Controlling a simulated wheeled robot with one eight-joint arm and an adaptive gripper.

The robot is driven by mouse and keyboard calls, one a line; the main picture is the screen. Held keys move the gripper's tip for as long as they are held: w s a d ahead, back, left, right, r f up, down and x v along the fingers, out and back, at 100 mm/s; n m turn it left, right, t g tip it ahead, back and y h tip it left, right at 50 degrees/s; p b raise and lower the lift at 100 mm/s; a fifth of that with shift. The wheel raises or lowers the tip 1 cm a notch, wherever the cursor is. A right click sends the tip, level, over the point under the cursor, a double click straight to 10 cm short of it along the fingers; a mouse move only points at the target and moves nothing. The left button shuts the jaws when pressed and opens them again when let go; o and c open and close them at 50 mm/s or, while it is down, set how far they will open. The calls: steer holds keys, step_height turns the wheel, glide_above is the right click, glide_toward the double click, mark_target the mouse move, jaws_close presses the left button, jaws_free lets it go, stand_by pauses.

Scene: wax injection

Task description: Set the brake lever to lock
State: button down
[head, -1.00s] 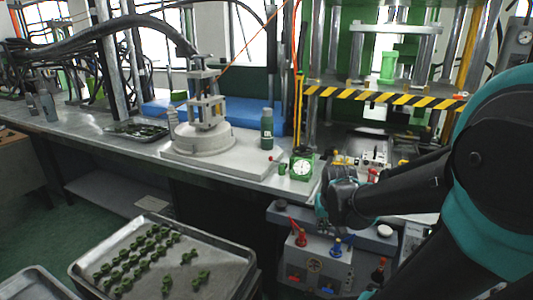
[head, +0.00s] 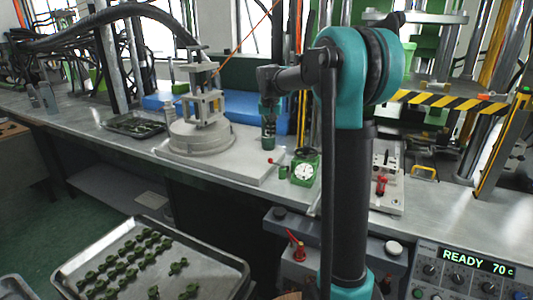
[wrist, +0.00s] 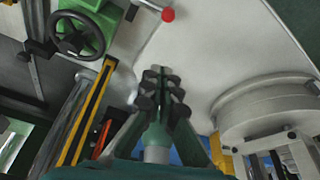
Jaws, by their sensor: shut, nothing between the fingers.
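A lever with a red ball knob (head: 271,161) sticks out to the left of the green gauge unit (head: 304,169) at the bench's front edge. In the wrist view the red knob (wrist: 168,14) is on a thin rod at the top, beside a green body with a black handwheel (wrist: 76,33). No lock marking is readable. My gripper (wrist: 161,77) is shut and empty, its dark fingertips together, apart from the knob.
A press with a striped barrier (head: 455,101) is at right. A control box with a red lever (head: 297,246) and a tray of green parts (head: 205,268) are in front.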

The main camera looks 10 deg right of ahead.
stand_by(0.3)
steer(key=x, duration=1)
steer(key=shift+s+a, duration=0.15)
steer(key=shift+s, duration=0.35)
steer(key=shift+s+a, duration=0.15)
steer(key=shift+s, duration=0.4)
steer(key=shift+s+a+f, duration=0.15)
steer(key=shift+s+a, duration=0.05)
steer(key=shift+s, duration=0.7)
